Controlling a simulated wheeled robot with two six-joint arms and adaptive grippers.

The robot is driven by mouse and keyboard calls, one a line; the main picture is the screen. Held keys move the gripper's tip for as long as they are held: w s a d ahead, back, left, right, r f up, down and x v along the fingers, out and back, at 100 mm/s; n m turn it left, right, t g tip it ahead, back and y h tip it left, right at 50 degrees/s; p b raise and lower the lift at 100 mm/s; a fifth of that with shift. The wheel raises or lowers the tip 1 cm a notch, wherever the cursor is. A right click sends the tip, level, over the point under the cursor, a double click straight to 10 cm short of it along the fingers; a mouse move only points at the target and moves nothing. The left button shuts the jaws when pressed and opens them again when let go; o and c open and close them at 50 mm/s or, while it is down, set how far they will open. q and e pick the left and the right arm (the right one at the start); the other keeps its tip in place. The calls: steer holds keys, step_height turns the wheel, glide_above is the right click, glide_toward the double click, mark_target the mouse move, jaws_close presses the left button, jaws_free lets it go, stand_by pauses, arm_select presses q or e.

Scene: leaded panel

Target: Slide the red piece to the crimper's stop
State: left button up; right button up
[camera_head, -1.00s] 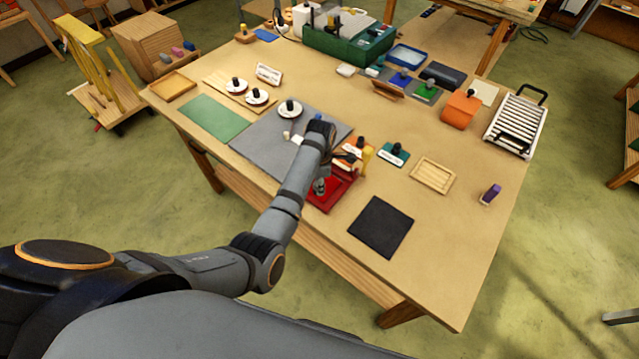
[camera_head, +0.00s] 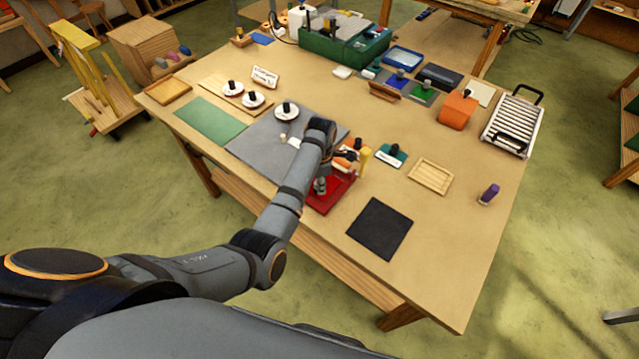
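The crimper has a red base (camera_head: 334,194) near the table's front edge, with a yellow handle (camera_head: 365,157) standing at its back. My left arm reaches in over the grey mat, and my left gripper (camera_head: 341,163) is low beside the crimper, above its rear left part. The forearm and wrist hide most of the fingers, so their opening does not show. An orange-red piece (camera_head: 346,154) with a pale part shows just behind the fingers, partly covered. I cannot tell whether the fingers touch it, or where the crimper's stop is. My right gripper is out of view.
A teal block (camera_head: 389,158) with a black knob stands right of the crimper. A wooden tray (camera_head: 430,176) and a black mat (camera_head: 380,228) lie further right. White discs with black knobs, one (camera_head: 287,110) on the grey mat (camera_head: 256,148), are left of the arm.

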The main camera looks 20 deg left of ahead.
arm_select(q)
steer(key=o, duration=0.5)
steer(key=shift+r, duration=0.1)
step_height(320, 180, up, 12)
stand_by(0.4)
